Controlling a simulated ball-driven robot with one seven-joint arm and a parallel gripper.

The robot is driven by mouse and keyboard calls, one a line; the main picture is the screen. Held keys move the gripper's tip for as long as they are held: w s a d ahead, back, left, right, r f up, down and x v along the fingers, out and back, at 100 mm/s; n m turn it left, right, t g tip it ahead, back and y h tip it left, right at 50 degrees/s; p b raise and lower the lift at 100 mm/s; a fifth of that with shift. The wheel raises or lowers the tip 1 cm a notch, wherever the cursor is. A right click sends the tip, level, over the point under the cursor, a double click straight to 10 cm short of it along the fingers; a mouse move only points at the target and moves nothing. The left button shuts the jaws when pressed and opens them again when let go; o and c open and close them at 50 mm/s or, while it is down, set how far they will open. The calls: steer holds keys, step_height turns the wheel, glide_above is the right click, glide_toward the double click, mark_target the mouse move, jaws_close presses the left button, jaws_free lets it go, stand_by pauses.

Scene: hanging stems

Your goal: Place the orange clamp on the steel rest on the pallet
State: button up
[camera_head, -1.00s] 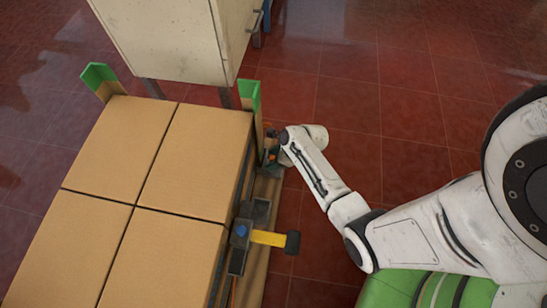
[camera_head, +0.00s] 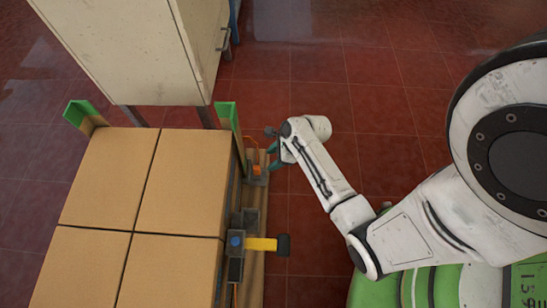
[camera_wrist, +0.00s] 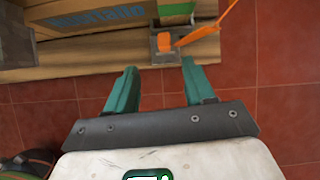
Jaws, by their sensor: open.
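The orange clamp (camera_head: 257,169) sits on the grey steel rest (camera_head: 259,181) at the wooden pallet's right edge, near the far green corner post. In the wrist view, the clamp (camera_wrist: 165,41) shows as an orange block on the rest (camera_wrist: 161,57), with a thin orange strip rising to the upper right. My gripper (camera_head: 272,153) is just right of the clamp. In the wrist view my gripper's teal fingers (camera_wrist: 159,76) are spread with nothing between them. The clamp lies beyond the fingertips, apart from them. The clamp's underside is hidden.
Several cardboard boxes (camera_head: 115,185) fill the pallet (camera_head: 251,280). A dark ratchet with a yellow handle (camera_head: 262,244) juts from the pallet's right side. Green corner posts (camera_head: 227,116) stand at its far end. A cream cabinet (camera_head: 125,45) is behind.

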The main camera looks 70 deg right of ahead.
steer(key=s+a+r+n+g, duration=0.1)
steer(key=a+r+n, duration=0.3)
steer(key=n, duration=0.6)
steer(key=s+a+r+n+g+h, duration=0.1)
steer(key=s+a+r+n, duration=0.3)
steer(key=n, duration=0.6)
steer(key=s+a+r+n+g+h, duration=0.1)
steer(key=a+r+n, duration=0.4)
steer(key=n, duration=0.5)
step_height(320, 180, up, 2)
steer(key=shift+s+r+n+g, duration=0.15)
steer(key=shift+s+n+g, duration=0.15)
steer(key=shift+s+g, duration=0.65)
steer(key=shift+a, duration=0.1)
